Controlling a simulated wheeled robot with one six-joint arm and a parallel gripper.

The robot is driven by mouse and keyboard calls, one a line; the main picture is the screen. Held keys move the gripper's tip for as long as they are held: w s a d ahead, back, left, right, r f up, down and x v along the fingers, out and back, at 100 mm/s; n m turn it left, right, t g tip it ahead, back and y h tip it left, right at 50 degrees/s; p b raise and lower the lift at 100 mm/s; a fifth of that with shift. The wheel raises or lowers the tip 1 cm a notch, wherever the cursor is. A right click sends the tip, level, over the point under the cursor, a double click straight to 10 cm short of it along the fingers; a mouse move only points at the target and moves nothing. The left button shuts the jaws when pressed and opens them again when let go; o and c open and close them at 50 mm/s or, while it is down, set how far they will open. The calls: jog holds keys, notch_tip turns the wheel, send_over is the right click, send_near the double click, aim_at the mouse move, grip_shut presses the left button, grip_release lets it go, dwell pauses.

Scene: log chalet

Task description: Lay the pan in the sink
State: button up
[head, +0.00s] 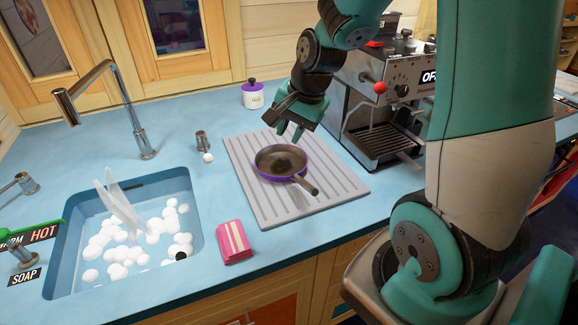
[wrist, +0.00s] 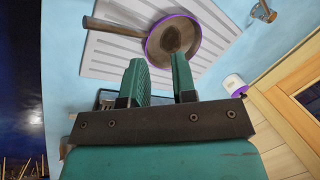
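The pan (head: 281,163) has a dark inside, a purple rim and a brown handle. It lies on the grey ribbed draining mat (head: 260,205), its handle pointing to the lower right in the head view. In the wrist view the pan (wrist: 174,40) lies beyond my fingertips, its handle to the left. My gripper (head: 290,132) is above the far side of the pan, apart from it. In the wrist view my gripper (wrist: 160,62) is open with nothing between the fingers. The sink (head: 192,237) is at the left, with several white suds balls and a pale bladed object in it.
A chrome faucet (head: 145,145) stands behind the sink. A pink sponge pack (head: 233,242) lies between sink and mat. A small metal cup (head: 202,140) and a white jar (head: 253,96) stand behind. A coffee machine (head: 385,100) stands right of the mat.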

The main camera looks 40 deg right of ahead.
jog(key=d+f+m+h, duration=0.1)
jog(key=d+f+m, duration=0.35)
jog(key=d, duration=0.45)
jog(key=p, duration=0.3)
send_over(299, 172)
jog(key=s, duration=0.2)
jog(key=shift+m, duration=0.45)
jog(key=f, duration=0.6)
jog(key=d+f, duration=0.1)
jog(key=f, duration=0.2)
jog(key=shift+w+f, duration=0.25)
jog(key=shift+p+x, duration=1.1)
jog(key=shift+x, duration=2)
jog(key=shift+w+a, duration=0.1)
jog(key=shift+c, duration=0.2)
grip_shut()
